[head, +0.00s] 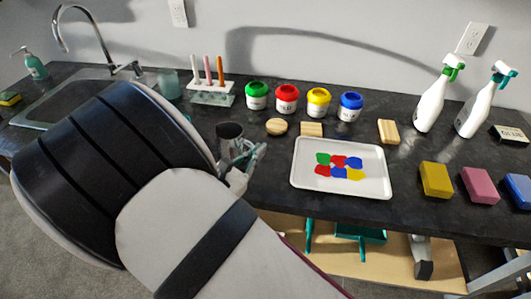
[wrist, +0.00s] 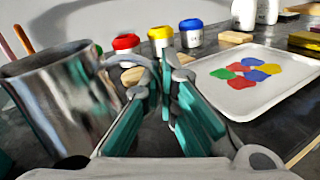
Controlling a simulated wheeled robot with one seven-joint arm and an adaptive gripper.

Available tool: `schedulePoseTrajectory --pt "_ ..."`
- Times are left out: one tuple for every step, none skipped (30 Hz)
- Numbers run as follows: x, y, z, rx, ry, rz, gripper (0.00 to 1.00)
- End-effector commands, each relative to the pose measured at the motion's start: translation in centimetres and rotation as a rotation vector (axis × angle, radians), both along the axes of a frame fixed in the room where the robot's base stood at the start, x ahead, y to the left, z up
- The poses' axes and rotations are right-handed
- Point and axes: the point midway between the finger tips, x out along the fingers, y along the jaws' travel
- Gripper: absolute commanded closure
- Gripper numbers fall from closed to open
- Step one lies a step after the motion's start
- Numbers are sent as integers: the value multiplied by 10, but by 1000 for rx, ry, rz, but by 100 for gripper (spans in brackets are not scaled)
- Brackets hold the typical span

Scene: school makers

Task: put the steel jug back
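The steel jug (head: 230,138) is a shiny metal cup in the head view, beside my gripper (head: 248,162) over the left-middle of the counter. In the wrist view the jug (wrist: 62,100) fills the left side, with its open rim up and its curved handle reaching right. My gripper's teal fingers (wrist: 164,82) are close together, with the handle between their tips. My arm hides the jug's lower part in the head view, so I cannot tell whether its base touches the counter.
A white tray (head: 375,185) with coloured paint blobs lies right of the jug. Paint pots, including a green one (head: 257,96), and wooden blocks (head: 311,129) stand behind. A test-tube rack (head: 211,94) is behind the jug. Spray bottles (head: 432,100) and sponges (head: 436,180) are at right; the sink (head: 65,100) is at left.

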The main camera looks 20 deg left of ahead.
Motion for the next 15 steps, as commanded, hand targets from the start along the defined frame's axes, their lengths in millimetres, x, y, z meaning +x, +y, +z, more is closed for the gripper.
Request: schedulePoseTrajectory --pt "10 0 -2 4 -2 -1 100" --pt "14 0 -2 4 -3 0 100" --pt "18 1 -2 4 -3 0 100" --pt "21 1 -2 4 -3 0 100" --pt "23 0 -2 4 -3 0 100" --pt "25 0 -2 4 -2 0 100" --pt "26 0 -2 4 -2 0 100" --pt "26 0 -1 4 -2 0 100" --pt "27 0 -1 3 -1 0 100" --pt "28 0 -1 3 -1 0 100" --pt "29 0 -1 3 -1 0 100" --pt "31 0 -2 3 -2 0 100" --pt "33 0 -2 3 -2 0 100" --pt "35 0 -2 3 -2 0 100" --pt "38 0 -3 3 -2 0 100"
